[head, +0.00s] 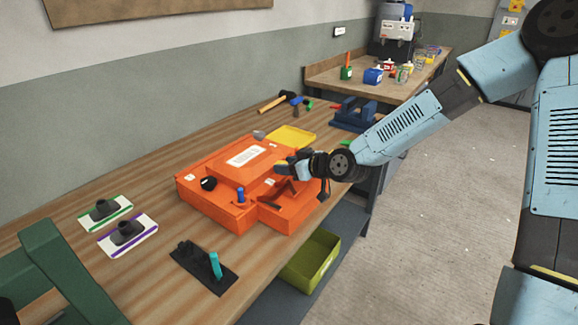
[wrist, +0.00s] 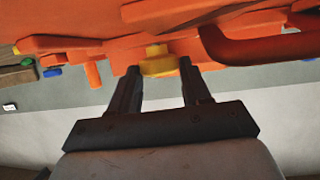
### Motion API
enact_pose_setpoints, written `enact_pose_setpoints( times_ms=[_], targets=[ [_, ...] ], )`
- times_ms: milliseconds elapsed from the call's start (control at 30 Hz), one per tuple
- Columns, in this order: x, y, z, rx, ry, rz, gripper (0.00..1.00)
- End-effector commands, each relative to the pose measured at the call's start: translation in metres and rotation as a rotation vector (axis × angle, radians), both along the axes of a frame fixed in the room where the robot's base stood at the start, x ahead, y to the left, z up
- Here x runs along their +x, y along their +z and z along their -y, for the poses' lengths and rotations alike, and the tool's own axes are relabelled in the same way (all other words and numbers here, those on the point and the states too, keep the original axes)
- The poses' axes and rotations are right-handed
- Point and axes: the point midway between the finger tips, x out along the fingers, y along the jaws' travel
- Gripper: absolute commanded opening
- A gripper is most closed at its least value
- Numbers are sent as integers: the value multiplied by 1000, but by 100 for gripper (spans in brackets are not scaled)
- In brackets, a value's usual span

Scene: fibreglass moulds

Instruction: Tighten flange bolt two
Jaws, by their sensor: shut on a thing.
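The orange mould (head: 215,205) lies on the wooden bench, with a raised block and a pale label on top. A yellow bolt head (wrist: 158,62) stands out from the orange surface in the wrist view. My gripper (wrist: 158,69) is shut on it, one dark finger on each side. In the head view my gripper (head: 283,168) is at the right part of the mould, and its fingers partly hide the yellow head. A blue bolt (head: 240,194) stands upright on the mould's front flange, apart from my gripper. The bolts carry no readable number.
An orange handle (wrist: 265,45) runs close beside my right finger in the wrist view. A black knob (head: 208,184) sits on the mould's left side. A yellow tray (head: 291,137) and blue vise (head: 353,117) are behind. A black stand (head: 203,268) with a teal peg is in front.

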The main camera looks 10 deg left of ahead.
Motion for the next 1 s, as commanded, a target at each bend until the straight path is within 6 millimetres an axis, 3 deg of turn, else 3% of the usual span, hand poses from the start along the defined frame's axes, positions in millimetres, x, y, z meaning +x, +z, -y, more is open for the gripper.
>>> enact_pose_setpoints(
  times_ms=[767, 800, 1000],
  targets=[
    [-5, -1, -3, -1, -123, -3, 17],
    [-5, -1, -3, -1, -123, -3, 48],
    [-5, 0, -3, 0, -125, -2, 68]
  ],
)
